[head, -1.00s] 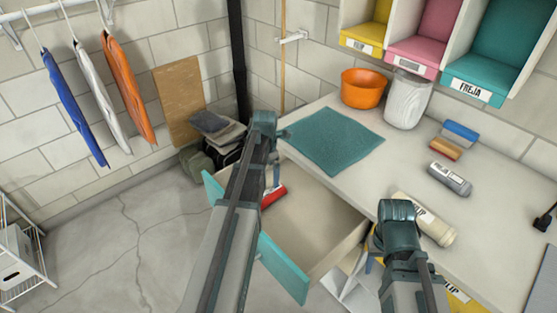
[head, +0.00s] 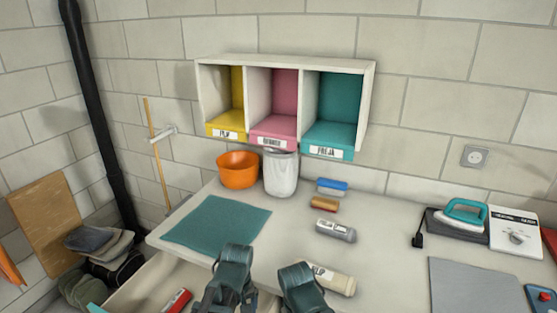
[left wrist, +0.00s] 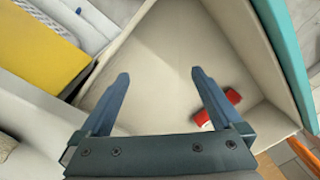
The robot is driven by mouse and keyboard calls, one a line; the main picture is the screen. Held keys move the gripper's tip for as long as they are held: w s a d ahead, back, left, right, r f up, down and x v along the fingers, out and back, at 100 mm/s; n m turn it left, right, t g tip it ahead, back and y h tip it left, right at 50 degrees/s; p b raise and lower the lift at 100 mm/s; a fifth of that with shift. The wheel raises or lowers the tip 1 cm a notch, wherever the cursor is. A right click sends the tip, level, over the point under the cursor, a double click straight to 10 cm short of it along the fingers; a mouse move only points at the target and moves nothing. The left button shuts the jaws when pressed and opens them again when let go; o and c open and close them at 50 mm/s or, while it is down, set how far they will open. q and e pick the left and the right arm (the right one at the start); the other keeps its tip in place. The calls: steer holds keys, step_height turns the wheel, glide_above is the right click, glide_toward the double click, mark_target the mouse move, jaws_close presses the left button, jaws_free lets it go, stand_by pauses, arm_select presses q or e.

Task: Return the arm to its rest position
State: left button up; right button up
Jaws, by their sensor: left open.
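My left arm (head: 232,270) shows at the bottom of the head view, with its fingers out of sight there. In the left wrist view my left gripper (left wrist: 160,78) is open, its fingers apart with nothing between them. It is above the open drawer (left wrist: 165,50). A red and white item (left wrist: 220,107) lies in the drawer beyond the right finger. My right arm (head: 300,285) shows beside the left one at the bottom of the head view. Its gripper is not visible.
The worktop holds a teal mat (head: 215,222), an orange bowl (head: 237,169), a white jar (head: 280,174), several small items and an iron (head: 462,217). A wall shelf (head: 285,62) with coloured bins hangs above. The drawer (head: 140,285) stands open below the mat.

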arm_select(q)
steer(key=s+d+r+m, duration=0.1)
steer(key=s+d+m, duration=0.4)
steer(key=m, duration=0.4)
steer(key=shift+s+p, duration=0.3)
steer(key=shift+s, duration=0.15)
